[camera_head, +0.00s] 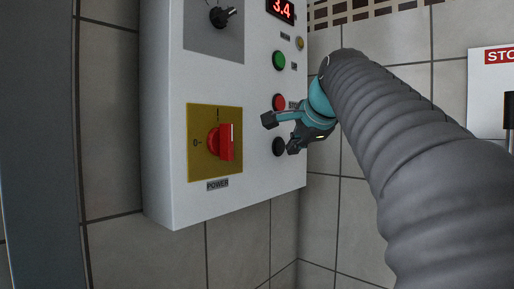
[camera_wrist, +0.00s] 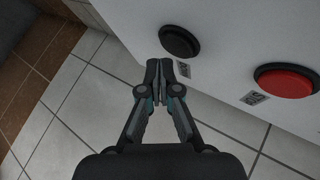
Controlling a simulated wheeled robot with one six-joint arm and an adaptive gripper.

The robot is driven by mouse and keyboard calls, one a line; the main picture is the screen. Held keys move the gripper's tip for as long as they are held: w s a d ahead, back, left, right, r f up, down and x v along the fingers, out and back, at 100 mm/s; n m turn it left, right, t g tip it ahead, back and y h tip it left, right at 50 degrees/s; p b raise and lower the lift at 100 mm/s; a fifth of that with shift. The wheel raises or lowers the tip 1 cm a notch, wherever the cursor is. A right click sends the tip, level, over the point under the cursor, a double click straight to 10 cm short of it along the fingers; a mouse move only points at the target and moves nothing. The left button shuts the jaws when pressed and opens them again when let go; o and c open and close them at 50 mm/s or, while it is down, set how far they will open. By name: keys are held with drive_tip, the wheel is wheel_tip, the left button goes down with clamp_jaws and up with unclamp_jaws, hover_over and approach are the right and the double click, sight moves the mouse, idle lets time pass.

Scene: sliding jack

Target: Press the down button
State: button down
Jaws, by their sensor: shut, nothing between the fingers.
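The down button is the round black button (camera_head: 279,147) at the bottom of the button column on the white control box (camera_head: 255,195). In the head view my gripper partly overlaps it. In the wrist view the black button (camera_wrist: 180,41) is in full sight, with a small label beside it. My gripper (camera_head: 288,133) is in front of the box, near the black and red buttons. In the wrist view my gripper (camera_wrist: 164,70) is shut and empty, its tips just below the black button in the picture. Contact cannot be seen.
A red button (camera_head: 279,102) and a green button (camera_head: 279,61) sit above the black one. A red power switch (camera_head: 222,142) on a yellow plate is to the left. A black knob (camera_head: 221,17) and a red display (camera_head: 281,9) are higher up. Tiled wall surrounds the box.

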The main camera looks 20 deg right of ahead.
drive_tip(key=shift+w+a, duration=0.1)
drive_tip(key=shift+w, duration=0.05)
drive_tip(key=shift+w+a, duration=0.1)
drive_tip(key=shift+w, duration=0.1)
